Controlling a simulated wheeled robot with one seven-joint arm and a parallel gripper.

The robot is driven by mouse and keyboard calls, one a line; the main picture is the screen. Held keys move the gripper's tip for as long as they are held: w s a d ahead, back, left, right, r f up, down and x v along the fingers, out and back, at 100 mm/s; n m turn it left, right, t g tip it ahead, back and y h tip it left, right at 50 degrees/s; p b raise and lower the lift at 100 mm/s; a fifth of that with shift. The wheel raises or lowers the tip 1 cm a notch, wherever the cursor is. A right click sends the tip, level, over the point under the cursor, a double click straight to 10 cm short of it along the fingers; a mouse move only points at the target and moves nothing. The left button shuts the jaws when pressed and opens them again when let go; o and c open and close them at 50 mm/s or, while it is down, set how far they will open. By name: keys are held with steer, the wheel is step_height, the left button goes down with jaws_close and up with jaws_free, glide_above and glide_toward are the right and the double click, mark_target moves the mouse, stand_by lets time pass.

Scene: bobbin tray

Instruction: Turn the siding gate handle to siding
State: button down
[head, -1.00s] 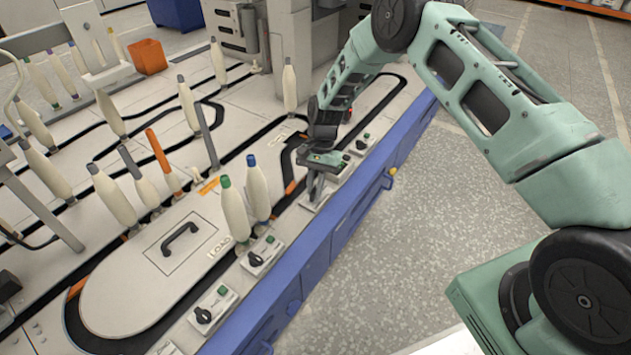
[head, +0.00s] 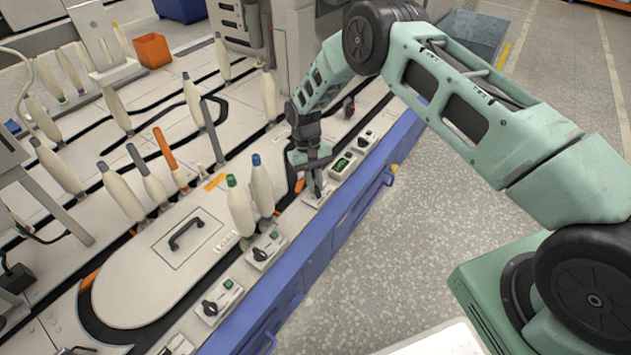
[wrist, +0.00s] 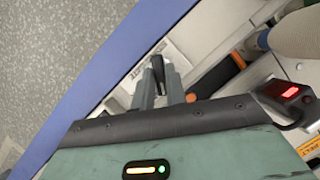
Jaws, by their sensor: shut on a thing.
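The siding gate handle (wrist: 158,67) shows in the wrist view as a small dark lever between my two fingertips, on a light plate with partly hidden lettering. My gripper (head: 318,192) reaches down to that plate (head: 312,202) near the machine's blue front edge in the head view. In the wrist view my gripper (wrist: 159,84) is closed around the lever. The fingers hide the handle in the head view, so which marking it points to cannot be told.
A switch plate with a green button (head: 342,163) lies just behind my gripper, and another (head: 264,248) lies in front. Bobbins with green (head: 238,207) and blue (head: 262,186) tips stand close to its left. The floor (head: 400,260) to the right is clear.

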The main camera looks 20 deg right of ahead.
stand_by(0.4)
steer(key=shift+w, duration=0.1)
steer(key=c, duration=1.4)
jaws_free()
steer(key=shift+c, duration=0.2)
steer(key=shift+r, duration=0.1)
steer(key=p+v, duration=0.4)
steer(key=v, duration=1.3)
steer(key=shift+a+r, duration=0.1)
steer(key=shift+r, duration=0.05)
